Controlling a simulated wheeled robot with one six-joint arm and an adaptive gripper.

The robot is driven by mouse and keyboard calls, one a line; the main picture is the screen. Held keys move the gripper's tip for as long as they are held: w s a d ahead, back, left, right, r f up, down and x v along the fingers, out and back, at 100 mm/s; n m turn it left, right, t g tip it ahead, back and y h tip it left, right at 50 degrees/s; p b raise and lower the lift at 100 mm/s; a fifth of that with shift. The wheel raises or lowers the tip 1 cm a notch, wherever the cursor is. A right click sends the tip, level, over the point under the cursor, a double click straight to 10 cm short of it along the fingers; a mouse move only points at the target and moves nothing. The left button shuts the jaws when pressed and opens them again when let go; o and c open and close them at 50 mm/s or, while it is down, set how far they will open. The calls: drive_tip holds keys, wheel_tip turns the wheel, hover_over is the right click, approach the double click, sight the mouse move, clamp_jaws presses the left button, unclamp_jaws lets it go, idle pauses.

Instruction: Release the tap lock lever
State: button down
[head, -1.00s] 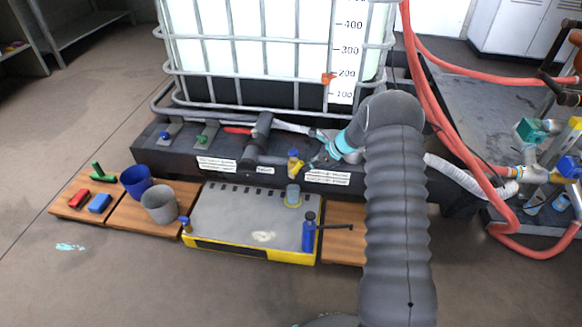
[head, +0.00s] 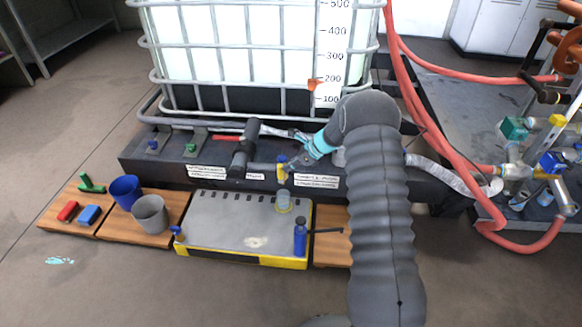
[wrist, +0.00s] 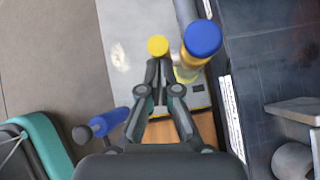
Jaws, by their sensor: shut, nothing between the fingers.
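A small tap-like fitting with a blue top and yellow body (head: 282,166) stands out from the front of the dark tank base. In the wrist view its blue round top (wrist: 202,38) is just right of my fingertips, and a yellow round knob (wrist: 158,45) shows right at the tips. My gripper (wrist: 159,62) is shut and holds nothing; in the head view (head: 291,170) it is beside the fitting. I cannot tell whether the tips touch the knob.
Blue (head: 126,191) and grey (head: 150,214) cups stand left. A red hose (head: 410,120) hangs right.

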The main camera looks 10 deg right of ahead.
drive_tip(key=shift+w+a+r, duration=0.25)
drive_tip(key=shift+a+r, duration=0.2)
drive_tip(key=shift+a, duration=0.1)
drive_tip(key=s+d+r+p, duration=0.1)
drive_tip(key=d+r, duration=0.2)
drive_tip(key=r, duration=0.6)
drive_tip(key=shift+s, duration=0.2)
drive_tip(key=shift+f, duration=0.1)
